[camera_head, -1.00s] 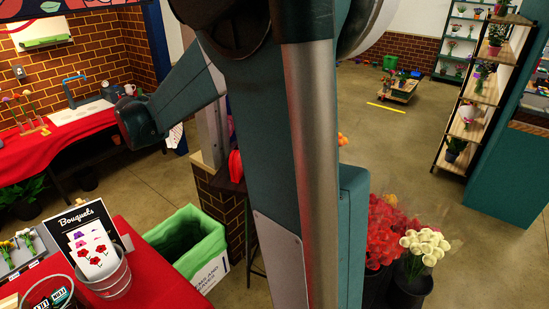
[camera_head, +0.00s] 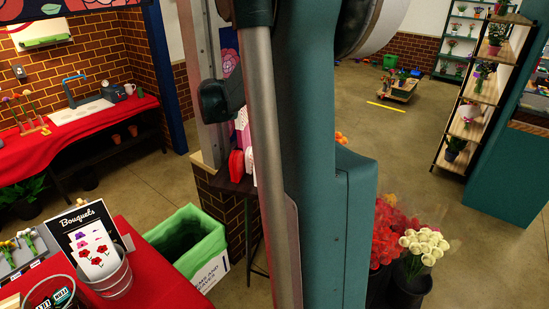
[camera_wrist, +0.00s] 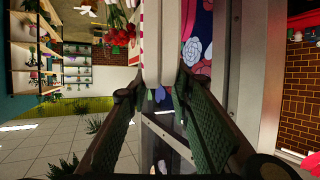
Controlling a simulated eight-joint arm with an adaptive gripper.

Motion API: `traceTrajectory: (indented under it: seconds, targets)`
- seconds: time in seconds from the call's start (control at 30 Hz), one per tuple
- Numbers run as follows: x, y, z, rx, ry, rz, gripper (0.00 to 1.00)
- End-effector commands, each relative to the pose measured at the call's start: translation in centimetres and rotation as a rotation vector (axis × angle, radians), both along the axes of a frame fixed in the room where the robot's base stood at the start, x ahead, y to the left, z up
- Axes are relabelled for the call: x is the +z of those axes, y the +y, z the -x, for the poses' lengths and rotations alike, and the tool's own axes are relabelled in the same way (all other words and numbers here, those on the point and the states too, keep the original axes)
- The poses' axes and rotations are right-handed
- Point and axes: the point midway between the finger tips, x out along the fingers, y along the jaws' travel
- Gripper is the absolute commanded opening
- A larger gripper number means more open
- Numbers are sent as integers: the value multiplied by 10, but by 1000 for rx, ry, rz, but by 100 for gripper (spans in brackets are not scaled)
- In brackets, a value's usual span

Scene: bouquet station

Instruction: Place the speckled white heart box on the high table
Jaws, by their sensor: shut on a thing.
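My gripper (camera_wrist: 157,88) shows in the wrist view with its two green-padded fingers shut on a smooth white box (camera_wrist: 160,45). The box reaches to the top edge of that view, so its full shape and any speckles cannot be made out. In the head view my arm hides the gripper and the held box. A high table (camera_head: 237,187) with a dark top stands against a brick counter in the head view, partly behind my arm. A red heart box (camera_head: 236,163) and a pink-and-white box (camera_head: 243,130) stand on it.
A green-lined bin (camera_head: 190,240) stands in front of the brick counter (camera_head: 222,205). A red-covered table (camera_head: 160,275) with a metal bucket (camera_head: 105,275) is at front left. Red flowers (camera_head: 392,230) and white flowers (camera_head: 424,243) stand in buckets at right. The floor behind is mostly open.

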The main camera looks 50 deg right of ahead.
Motion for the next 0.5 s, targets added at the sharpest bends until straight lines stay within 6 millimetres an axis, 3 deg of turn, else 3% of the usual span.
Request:
traceTrajectory:
  seconds: [0.2,0.43,0.5]
  targets:
    - [1,-46,32,-50,-1,1,0]
    - [1,-80,58,-88,-3,4,0]
    - [-11,-78,55,-85,-3,3,0]
